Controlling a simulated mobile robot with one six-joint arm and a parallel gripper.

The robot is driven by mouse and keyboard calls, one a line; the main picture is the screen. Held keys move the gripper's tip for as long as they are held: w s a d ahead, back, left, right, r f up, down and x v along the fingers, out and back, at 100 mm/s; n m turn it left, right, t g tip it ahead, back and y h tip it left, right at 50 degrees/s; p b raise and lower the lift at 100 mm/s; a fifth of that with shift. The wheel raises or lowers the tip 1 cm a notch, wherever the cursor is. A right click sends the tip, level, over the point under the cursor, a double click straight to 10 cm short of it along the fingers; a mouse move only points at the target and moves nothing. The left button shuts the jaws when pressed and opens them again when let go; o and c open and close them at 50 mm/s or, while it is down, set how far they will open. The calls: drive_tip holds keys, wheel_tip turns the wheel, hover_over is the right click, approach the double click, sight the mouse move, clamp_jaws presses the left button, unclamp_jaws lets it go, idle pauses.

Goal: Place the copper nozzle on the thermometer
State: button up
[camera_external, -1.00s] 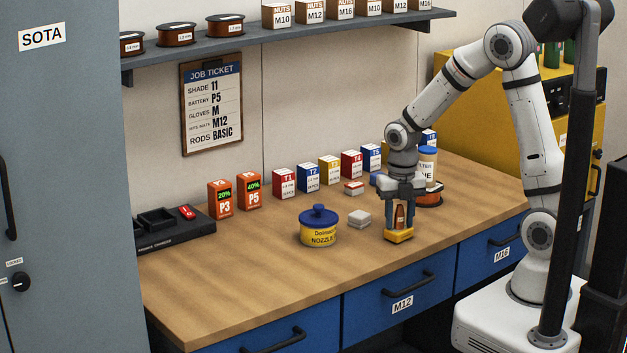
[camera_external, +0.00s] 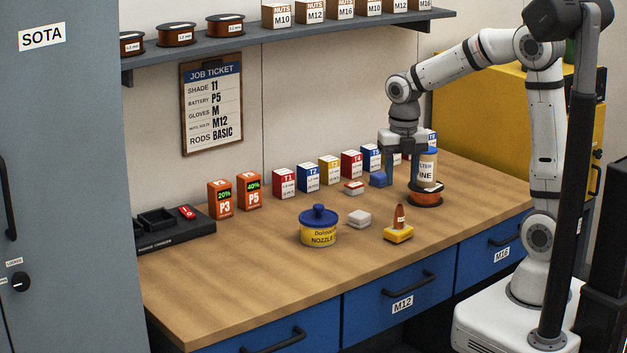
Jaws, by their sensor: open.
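The copper nozzle (camera_external: 399,217), a small copper-brown cone, stands upright on a low yellow block (camera_external: 398,235) near the front of the bench. The yellow block may be the thermometer; its details are too small to be sure. My gripper (camera_external: 402,165) is open and up behind and above the nozzle, well apart from it. It is near the blue block and the white-and-orange can, and its lower part on the right is partly hidden by the can.
The can (camera_external: 427,175) stands right of my gripper on a dark-and-orange base. A blue block (camera_external: 378,180), small red-and-white block (camera_external: 354,188) and white block (camera_external: 359,218) lie nearby. The nozzle-labelled tub (camera_external: 318,228) stands left. Labelled boxes line the back; the front left bench (camera_external: 240,285) is clear.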

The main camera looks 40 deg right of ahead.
drive_tip(key=shift+r, duration=0.65)
drive_tip(key=s+d+m+t, duration=0.1)
drive_tip(key=s+m, duration=0.4)
drive_tip(key=m, duration=0.5)
drive_tip(key=s+d+m+t, duration=0.1)
drive_tip(key=s+d+m, duration=0.3)
drive_tip(key=m, duration=0.6)
drive_tip(key=s+d+r+m+t, duration=0.1)
drive_tip(key=s+d+m, duration=0.2)
drive_tip(key=s+m, duration=0.3)
drive_tip(key=shift+m, duration=2.3)
drive_tip(key=shift+d, duration=0.1)
